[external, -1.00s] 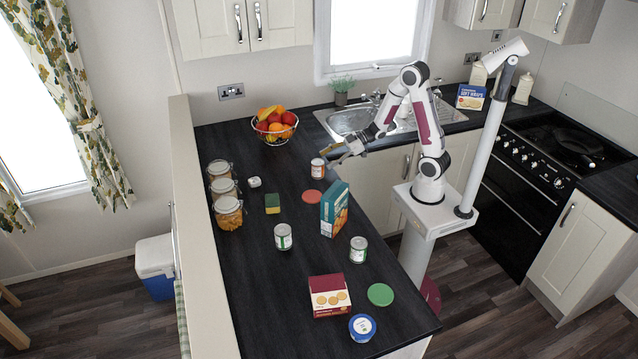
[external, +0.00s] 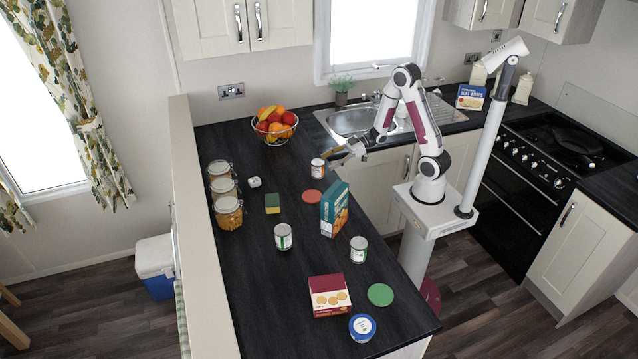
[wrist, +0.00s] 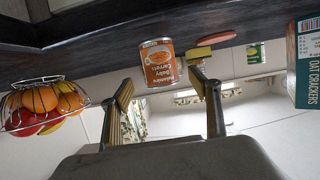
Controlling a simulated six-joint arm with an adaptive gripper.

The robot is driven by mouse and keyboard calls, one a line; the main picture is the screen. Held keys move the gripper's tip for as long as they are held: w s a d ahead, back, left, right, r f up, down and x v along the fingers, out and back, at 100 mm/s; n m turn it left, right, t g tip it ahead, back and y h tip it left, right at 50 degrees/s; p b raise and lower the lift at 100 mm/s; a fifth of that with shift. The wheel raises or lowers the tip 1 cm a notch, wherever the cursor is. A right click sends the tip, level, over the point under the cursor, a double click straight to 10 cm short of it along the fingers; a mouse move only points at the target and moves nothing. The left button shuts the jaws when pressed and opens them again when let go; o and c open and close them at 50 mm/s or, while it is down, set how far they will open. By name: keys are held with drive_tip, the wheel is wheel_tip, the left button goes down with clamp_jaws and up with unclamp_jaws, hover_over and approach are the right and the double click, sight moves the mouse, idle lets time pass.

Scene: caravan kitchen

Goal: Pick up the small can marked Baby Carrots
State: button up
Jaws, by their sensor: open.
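The small Baby Carrots can (external: 317,169), with an orange label and pale metal rim, stands upright on the dark counter in the external view. In the wrist view the can (wrist: 159,66) appears ahead of and between the fingertips, its label readable. My gripper (external: 338,154) is just to the right of the can in the external view. Its two fingers (wrist: 162,84) are spread apart in the wrist view, with nothing held. The can looks apart from both fingers.
A red disc (external: 312,197) and a teal cracker box (external: 334,209) stand near the can. A green-yellow sponge (external: 272,204) lies left. Two other cans (external: 283,237) (external: 358,250) stand toward the front. A fruit bowl (external: 274,127) is behind, with clear counter between.

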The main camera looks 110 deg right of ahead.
sight(318, 167)
drive_tip(key=shift+w+f, duration=0.25)
drive_tip(key=shift+w, duration=0.45)
drive_tip(key=shift+x, duration=2.6)
drive_tip(key=shift+f, duration=0.1)
drive_tip(key=c, duration=1.4)
